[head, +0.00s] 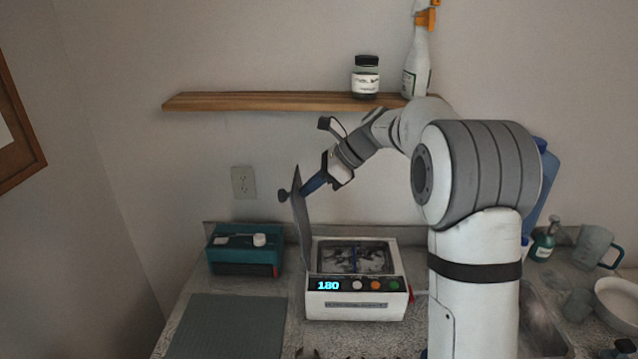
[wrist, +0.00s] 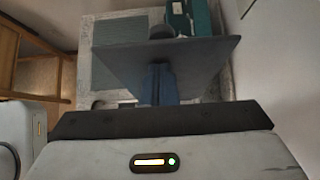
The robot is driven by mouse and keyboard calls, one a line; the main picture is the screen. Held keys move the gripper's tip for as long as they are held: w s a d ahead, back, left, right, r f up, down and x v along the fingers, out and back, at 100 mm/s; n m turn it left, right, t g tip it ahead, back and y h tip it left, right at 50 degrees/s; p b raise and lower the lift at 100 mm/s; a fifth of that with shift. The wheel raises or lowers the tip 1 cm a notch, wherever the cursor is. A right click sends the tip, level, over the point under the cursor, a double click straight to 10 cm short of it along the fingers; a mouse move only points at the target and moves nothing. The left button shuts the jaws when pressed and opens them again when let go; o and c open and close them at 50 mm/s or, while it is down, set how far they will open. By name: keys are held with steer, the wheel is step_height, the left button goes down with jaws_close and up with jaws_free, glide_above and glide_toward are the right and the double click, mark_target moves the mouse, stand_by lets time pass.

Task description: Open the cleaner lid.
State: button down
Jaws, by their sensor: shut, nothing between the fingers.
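The cleaner (head: 355,306) is a white box with a lit display reading 180 and several buttons, standing on the counter. Its basin is uncovered and shows a dark inside. Its grey lid (head: 301,225) stands nearly upright at the left side, with a dark knob (head: 283,196) facing left. My gripper (head: 313,184) is shut and empty, its blue fingers at the upper right face of the lid. The wrist view shows the lid (wrist: 205,55) just beyond the shut fingers (wrist: 158,84); whether they touch it I cannot tell.
A teal box (head: 243,250) stands left of the cleaner, behind a grey-green mat (head: 228,326). A wooden shelf (head: 270,101) above holds a jar (head: 366,77) and a spray bottle (head: 416,65). Mugs (head: 594,246) and a bowl (head: 620,300) are at the right.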

steer(key=shift+w+d, duration=0.1)
steer(key=shift+d, duration=0.05)
steer(key=shift+d+r, duration=0.1)
steer(key=shift+d, duration=0.15)
steer(key=s+v, duration=0.1)
steer(key=v, duration=1.1)
steer(key=s+d+f+n+t+h, duration=0.1)
steer(key=s+f+n, duration=0.4)
steer(key=s, duration=0.5)
steer(key=s+d+f+n+t+h+b, duration=0.1)
steer(key=s+f+n+h, duration=0.4)
steer(key=s, duration=0.6)
steer(key=s+d+f+n+t+h, duration=0.1)
steer(key=s+d+f+n+h, duration=0.2)
steer(key=s+f+n, duration=0.2)
steer(key=s+n, duration=0.3)
steer(key=s, duration=0.2)
steer(key=shift+s+d+n, duration=0.35)
steer(key=shift+d+n, duration=0.05)
